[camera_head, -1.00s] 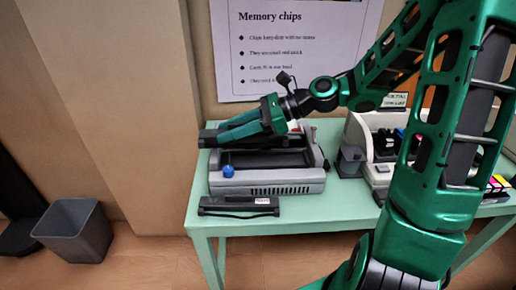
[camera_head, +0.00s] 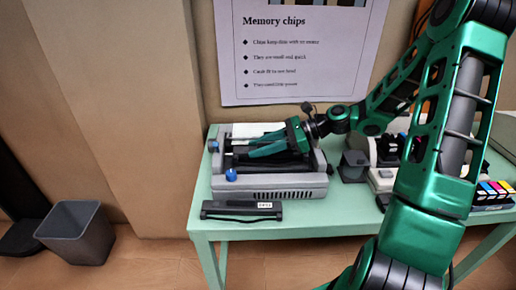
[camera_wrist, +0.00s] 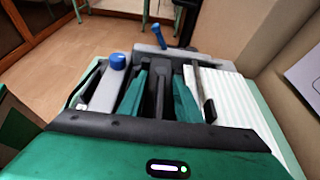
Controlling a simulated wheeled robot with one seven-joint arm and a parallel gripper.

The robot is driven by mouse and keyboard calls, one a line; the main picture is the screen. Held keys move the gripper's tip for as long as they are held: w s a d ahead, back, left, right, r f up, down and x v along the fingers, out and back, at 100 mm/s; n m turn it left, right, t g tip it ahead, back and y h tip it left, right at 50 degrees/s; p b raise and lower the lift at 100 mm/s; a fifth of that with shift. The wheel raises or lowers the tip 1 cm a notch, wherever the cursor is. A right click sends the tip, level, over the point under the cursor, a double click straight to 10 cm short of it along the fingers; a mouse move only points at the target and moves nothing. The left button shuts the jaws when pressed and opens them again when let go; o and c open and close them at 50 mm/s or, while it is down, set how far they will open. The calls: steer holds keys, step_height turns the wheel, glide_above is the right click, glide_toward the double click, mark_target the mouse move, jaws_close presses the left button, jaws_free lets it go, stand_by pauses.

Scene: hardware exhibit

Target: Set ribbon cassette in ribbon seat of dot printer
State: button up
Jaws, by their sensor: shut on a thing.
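The dot printer (camera_head: 275,182) is a grey box on the table with a dark open bay, white paper at its back and blue knobs on its left. My gripper (camera_head: 254,152) reaches in from the right, low over the bay, with its green fingers pointing left. In the wrist view, the fingers are closed on both sides of a dark ribbon cassette (camera_wrist: 158,92). The cassette is in or just above the ribbon seat; I cannot tell whether it is fully down. The fingers hide part of it.
A second black cassette with a white label (camera_head: 242,210) lies on the green table (camera_head: 207,219) in front of the printer. A dark grey block (camera_head: 353,164) and colored cartridges (camera_head: 493,190) stand to the right. A grey bin (camera_head: 75,234) is on the floor.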

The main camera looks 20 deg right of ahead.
steer(key=shift+f, duration=0.55)
steer(key=o, duration=1.1)
steer(key=shift+f, duration=0.1)
steer(key=shift+r, duration=0.2)
steer(key=v, duration=1.2)
steer(key=shift+r, duration=0.4)
